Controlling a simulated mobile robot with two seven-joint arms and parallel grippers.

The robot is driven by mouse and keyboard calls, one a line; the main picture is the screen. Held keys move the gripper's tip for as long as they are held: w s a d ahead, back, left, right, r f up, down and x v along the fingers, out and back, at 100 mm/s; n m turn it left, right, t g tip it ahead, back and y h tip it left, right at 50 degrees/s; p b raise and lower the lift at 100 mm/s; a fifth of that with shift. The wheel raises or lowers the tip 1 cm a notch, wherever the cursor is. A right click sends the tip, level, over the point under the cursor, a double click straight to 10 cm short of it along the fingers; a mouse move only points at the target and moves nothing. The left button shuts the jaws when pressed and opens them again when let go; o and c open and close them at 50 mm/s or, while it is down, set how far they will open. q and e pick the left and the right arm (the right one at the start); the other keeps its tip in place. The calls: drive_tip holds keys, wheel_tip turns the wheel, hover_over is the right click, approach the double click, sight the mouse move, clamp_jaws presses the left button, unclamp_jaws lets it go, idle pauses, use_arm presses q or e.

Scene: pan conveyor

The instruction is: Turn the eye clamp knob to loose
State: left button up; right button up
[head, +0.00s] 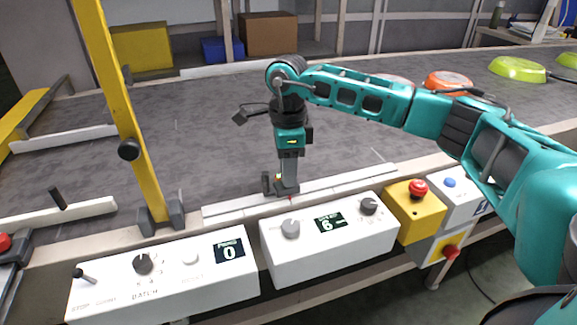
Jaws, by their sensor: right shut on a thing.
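My right gripper (286,188) comes in from the right and points down at the near guide rail, behind the white box with the display reading 6. It is shut on a small part at the rail, which appears to be the eye clamp knob. The fingers hide most of that part, so its setting cannot be read. A tiny red spot shows just below the fingertips. My left gripper is not in view.
A yellow post (122,100) with a black knob (129,149) stands to the left. Two white control boxes (331,256) (206,293) and a yellow stop-button box (412,215) line the front. Colored pans (449,82) (517,69) lie on the belt at far right. The middle belt (200,120) is clear.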

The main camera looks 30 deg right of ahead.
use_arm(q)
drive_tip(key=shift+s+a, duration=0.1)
use_arm(e)
drive_tip(key=shift+n, duration=0.6)
drive_tip(key=o, duration=0.8)
drive_tip(key=shift+c, duration=0.2)
drive_tip(key=shift+r, duration=0.1)
drive_tip(key=shift+r, duration=0.35)
use_arm(q)
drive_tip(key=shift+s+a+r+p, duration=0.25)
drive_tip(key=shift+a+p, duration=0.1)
drive_tip(key=shift+p, duration=0.55)
use_arm(e)
wheel_tip(320, 180, up, 12)
drive_tip(key=shift+w, duration=0.25)
